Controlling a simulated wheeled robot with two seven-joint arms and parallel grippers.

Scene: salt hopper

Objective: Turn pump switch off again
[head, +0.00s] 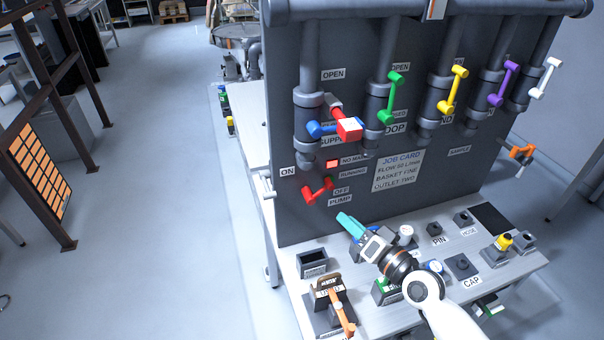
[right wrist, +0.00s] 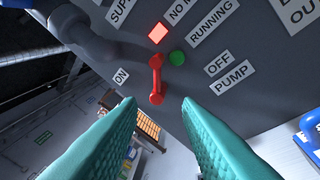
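The red pump switch (head: 318,190) is on the dark panel, between the ON label (head: 288,172) and the OFF label (head: 341,190). In the right wrist view, its red handle (right wrist: 156,80) lies ahead of my fingertips, seen through the gap between them. My right gripper (head: 345,220) has teal fingers and is below and right of the switch in the head view. In the right wrist view, the gripper (right wrist: 158,105) is open and empty, apart from the handle. My left gripper is out of view.
A red lamp (right wrist: 158,32) and a green lamp (right wrist: 177,57) sit near the switch. A blue valve handle with a red-and-white block (head: 349,128) sticks out above it. The bench (head: 300,285) below carries an orange-handled tool (head: 341,312) and several small holders.

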